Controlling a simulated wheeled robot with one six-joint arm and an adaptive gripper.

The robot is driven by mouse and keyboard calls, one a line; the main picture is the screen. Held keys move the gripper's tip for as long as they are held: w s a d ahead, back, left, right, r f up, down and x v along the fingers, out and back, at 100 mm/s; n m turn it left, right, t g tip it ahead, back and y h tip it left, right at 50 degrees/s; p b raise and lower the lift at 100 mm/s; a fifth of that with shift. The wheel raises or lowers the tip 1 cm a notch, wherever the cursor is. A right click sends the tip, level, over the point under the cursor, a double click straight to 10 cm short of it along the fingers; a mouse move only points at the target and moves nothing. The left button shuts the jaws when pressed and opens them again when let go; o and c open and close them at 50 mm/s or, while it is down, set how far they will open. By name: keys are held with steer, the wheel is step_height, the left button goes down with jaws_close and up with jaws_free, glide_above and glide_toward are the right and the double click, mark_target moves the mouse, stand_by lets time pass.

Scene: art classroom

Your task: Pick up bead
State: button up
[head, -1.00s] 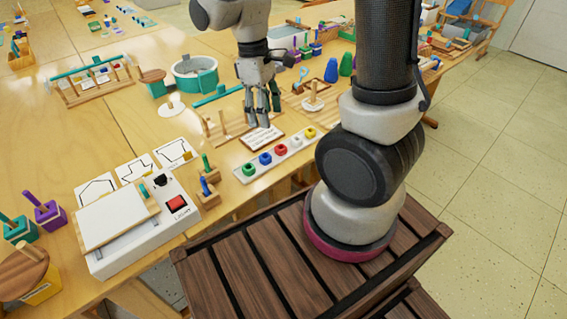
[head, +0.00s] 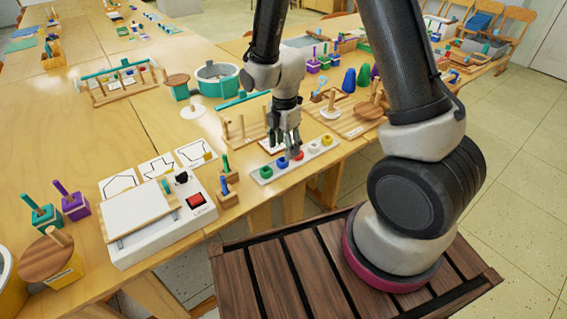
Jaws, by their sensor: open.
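Several coloured beads stand in a row on a white strip tray (head: 291,170) near the table's front edge: a green bead (head: 266,172), a blue bead (head: 282,163), a red bead (head: 300,156), a white bead (head: 313,147) and a yellow bead (head: 327,140). My gripper (head: 292,154) points down over the middle of the row, fingertips at the blue and red beads. It is open. The fingers partly cover the red bead, and I cannot tell whether they touch it.
A white box with a red button (head: 195,200) stands left of the tray, with small peg blocks (head: 228,188) between. A wooden peg rack (head: 245,128) is behind the tray. Bare tabletop (head: 150,120) lies left of the rack.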

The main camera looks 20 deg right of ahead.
step_height(320, 180, down, 4)
steer(key=shift+f, duration=0.25)
steer(key=c, duration=0.8)
step_height(320, 180, up, 10)
